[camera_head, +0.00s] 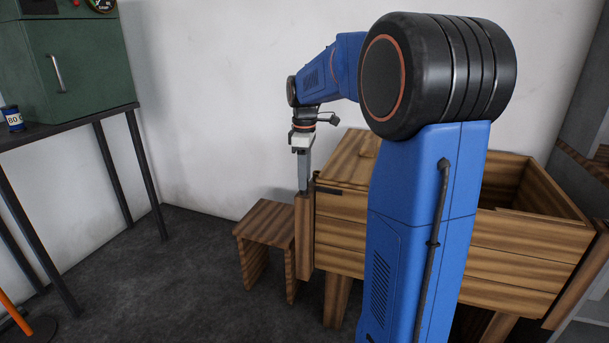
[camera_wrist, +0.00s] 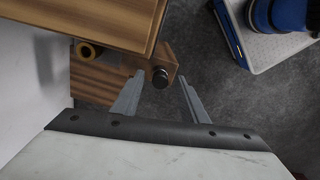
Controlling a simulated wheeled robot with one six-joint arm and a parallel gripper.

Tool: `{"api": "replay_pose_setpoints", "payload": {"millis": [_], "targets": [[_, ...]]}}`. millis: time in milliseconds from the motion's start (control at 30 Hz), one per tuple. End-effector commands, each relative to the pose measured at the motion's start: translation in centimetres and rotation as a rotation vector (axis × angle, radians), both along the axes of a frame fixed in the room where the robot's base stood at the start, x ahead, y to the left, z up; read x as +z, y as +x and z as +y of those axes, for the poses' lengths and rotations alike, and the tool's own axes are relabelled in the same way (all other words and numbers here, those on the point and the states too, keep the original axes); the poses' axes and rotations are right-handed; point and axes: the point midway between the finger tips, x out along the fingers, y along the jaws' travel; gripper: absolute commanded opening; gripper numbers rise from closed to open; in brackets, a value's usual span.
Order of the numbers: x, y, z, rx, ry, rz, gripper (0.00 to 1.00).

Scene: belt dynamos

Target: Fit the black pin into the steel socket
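My gripper (camera_wrist: 160,88) is open in the wrist view, its two grey fingers apart. A dark round-topped piece (camera_wrist: 160,77) with a paler rim shows in line with the gap between the fingertips, on the end of a wooden post. It looks like the black pin, but I cannot tell for sure. No contact with the fingers is visible. In the head view my gripper (camera_head: 304,172) points down just above the wooden post (camera_head: 305,235); the dark piece is not clear there. I cannot make out a steel socket in either view.
A wooden crate-like bench (camera_head: 480,265) stands right of the post, partly hidden by my arm. A dark table (camera_head: 70,126) bears a green cabinet (camera_head: 75,65).

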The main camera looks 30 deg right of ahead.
Motion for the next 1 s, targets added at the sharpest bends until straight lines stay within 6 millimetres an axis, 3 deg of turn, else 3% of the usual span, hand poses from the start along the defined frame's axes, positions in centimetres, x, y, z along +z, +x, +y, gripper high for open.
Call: {"api": "replay_pose_setpoints", "payload": {"millis": [300,467,1000], "targets": [[0.1,0.0,0.0,0.000,-0.001,-0.001,0.41],[1.4,0.1,0.0,0.000,-0.001,-0.003,0.41],[11.7,0.1,0.0,0.000,-0.001,-0.003,0.41]]}}
